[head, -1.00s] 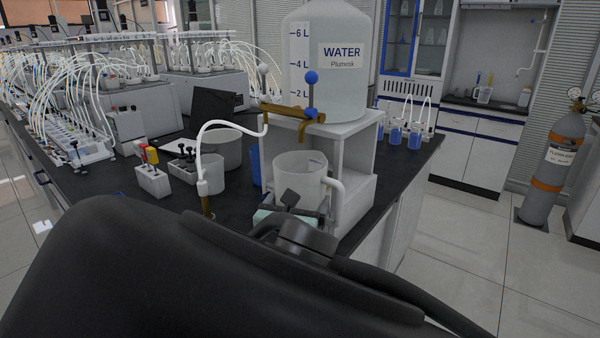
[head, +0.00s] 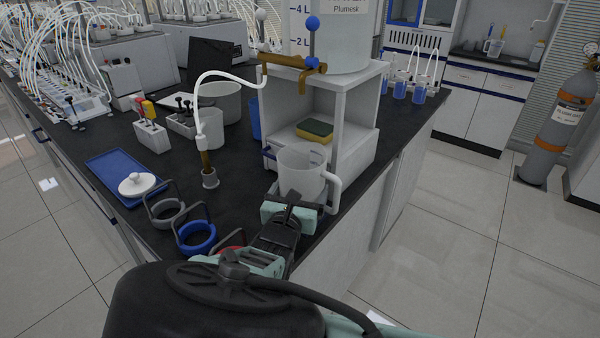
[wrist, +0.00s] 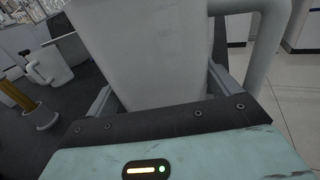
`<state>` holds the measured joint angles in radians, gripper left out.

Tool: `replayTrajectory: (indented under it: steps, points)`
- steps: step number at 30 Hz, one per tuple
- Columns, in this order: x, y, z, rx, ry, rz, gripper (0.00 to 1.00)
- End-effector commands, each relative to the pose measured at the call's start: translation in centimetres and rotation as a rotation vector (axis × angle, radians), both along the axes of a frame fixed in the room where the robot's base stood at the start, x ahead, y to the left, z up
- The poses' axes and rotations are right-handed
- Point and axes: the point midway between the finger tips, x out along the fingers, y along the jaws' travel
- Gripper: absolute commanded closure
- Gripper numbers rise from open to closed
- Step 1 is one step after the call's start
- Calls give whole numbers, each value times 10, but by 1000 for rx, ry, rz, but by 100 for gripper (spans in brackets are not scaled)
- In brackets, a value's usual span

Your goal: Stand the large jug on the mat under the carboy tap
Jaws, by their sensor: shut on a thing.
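The large jug (head: 302,172), pale and translucent with a handle on its right, looks upright in front of the white stand. My gripper (head: 292,203) is shut on its lower near side. In the wrist view the jug (wrist: 150,45) fills the space between the fingers, its handle (wrist: 265,50) to the right. I cannot tell whether its base touches anything. The carboy (head: 345,45) sits on the stand, with its brass tap (head: 290,64) and blue-knobbed lever above and behind the jug.
A yellow-green sponge (head: 314,129) lies on the stand's shelf (head: 342,150). Left of the jug are a brass tube in a grey holder (head: 210,178), a blue ring holder (head: 196,237), a grey one (head: 167,213) and a blue tray (head: 118,172).

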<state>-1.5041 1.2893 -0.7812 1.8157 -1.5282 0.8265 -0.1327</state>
Motion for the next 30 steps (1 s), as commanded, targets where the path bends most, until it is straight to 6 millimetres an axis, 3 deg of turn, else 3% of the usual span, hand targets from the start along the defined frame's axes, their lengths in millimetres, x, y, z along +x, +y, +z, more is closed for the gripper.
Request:
replayTrajectory:
  steps: [7,8,9,18,30]
  points:
    - [0,0,-3,0,0,1,36]
    - [0,0,-3,0,0,0,6]
    - [0,0,-3,0,0,1,0]
    - [-1,1,2,0,1,1,0]
    - [-60,18,3,1,2,3,0]
